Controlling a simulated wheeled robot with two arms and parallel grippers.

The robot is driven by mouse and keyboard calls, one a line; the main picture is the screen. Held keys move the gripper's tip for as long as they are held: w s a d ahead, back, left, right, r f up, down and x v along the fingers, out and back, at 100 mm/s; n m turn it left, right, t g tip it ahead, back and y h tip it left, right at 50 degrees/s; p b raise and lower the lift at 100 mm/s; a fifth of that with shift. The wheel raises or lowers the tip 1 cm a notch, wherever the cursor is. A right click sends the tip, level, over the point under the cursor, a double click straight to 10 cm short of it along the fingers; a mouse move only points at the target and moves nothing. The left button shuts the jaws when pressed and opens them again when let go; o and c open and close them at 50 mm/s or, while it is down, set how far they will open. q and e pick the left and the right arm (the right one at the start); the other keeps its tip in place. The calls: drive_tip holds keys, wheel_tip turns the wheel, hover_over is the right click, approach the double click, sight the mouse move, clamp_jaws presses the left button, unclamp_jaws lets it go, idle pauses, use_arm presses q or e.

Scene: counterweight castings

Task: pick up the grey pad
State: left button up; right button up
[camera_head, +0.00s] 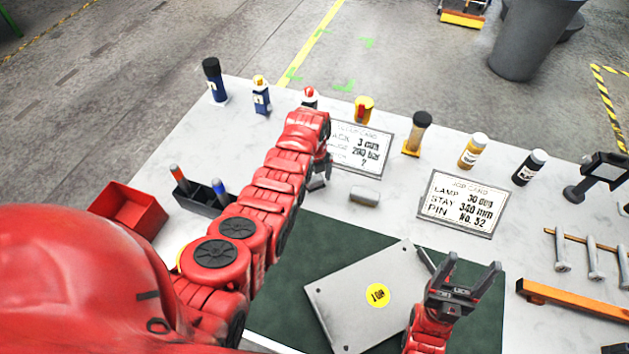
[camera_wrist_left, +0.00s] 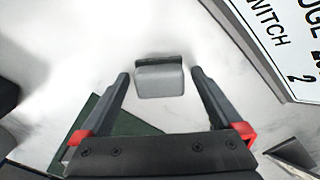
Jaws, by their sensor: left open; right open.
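The grey pad (camera_head: 364,196) is a small grey block lying on the white table between the two job cards and the dark green mat. In the left wrist view the pad (camera_wrist_left: 160,80) lies just beyond and between the fingertips, apart from both. My left gripper (camera_head: 318,178) is open and empty, a little to the left of the pad; its fingers also show in the left wrist view (camera_wrist_left: 160,75). My right gripper (camera_head: 468,268) is open and empty over the right part of the mat, beside the grey plate.
A grey plate (camera_head: 347,300) with a yellow label lies on the green mat (camera_head: 290,265). Job cards (camera_head: 462,203) and (camera_head: 378,150) the second card stand near the pad. Bottles line the back edge. A red bin (camera_head: 130,210) and black tray (camera_head: 195,200) are at left.

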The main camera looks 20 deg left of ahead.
use_arm(q)
drive_tip(key=c, duration=1.4)
drive_tip(key=shift+c, duration=0.2)
drive_tip(key=shift+r, duration=0.1)
